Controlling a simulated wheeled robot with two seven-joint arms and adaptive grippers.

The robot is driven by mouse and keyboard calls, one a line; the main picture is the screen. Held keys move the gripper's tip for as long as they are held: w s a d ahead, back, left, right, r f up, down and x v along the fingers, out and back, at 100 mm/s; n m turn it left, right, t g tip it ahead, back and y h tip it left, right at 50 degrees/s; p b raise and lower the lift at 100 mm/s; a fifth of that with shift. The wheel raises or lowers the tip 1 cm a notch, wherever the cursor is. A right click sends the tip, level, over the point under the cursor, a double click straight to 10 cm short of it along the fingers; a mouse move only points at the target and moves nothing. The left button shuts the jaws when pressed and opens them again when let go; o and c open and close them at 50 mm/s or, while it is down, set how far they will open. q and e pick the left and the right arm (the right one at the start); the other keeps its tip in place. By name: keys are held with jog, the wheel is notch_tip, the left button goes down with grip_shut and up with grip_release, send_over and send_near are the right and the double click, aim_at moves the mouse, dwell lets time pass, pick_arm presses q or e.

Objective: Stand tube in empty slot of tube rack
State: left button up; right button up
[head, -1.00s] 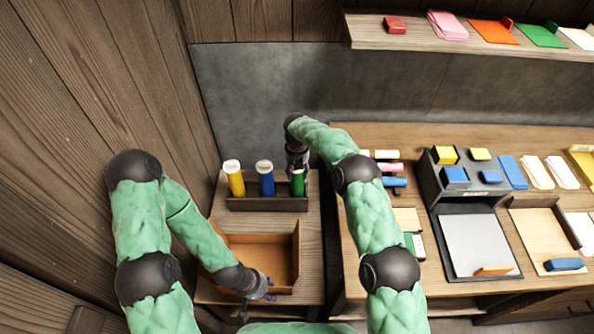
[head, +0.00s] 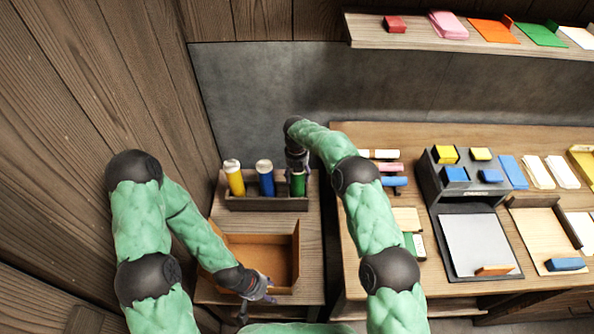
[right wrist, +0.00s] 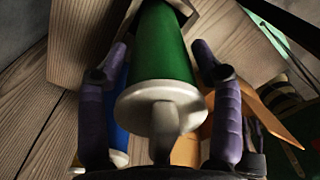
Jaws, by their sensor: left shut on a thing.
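The green tube (head: 299,184) stands in the right part of the dark tube rack (head: 262,204). In the right wrist view the green tube (right wrist: 165,50) shows a white cap turned towards the camera. My right gripper (head: 297,168) is over it; in the wrist view its purple fingers (right wrist: 160,50) are open, one on each side of the tube. A yellow tube (head: 235,182) and a blue tube (head: 266,182) stand left of it. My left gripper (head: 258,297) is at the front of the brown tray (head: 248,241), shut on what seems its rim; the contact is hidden.
The rack and tray sit on a narrow wooden table (head: 312,240) beside the wooden wall. A larger table to the right holds a dark organiser (head: 430,180), a board (head: 480,240) and several small blocks. A shelf (head: 400,36) hangs above.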

pick_arm(q)
jog(key=shift+s+d, duration=0.1)
jog(key=shift+s, duration=0.2)
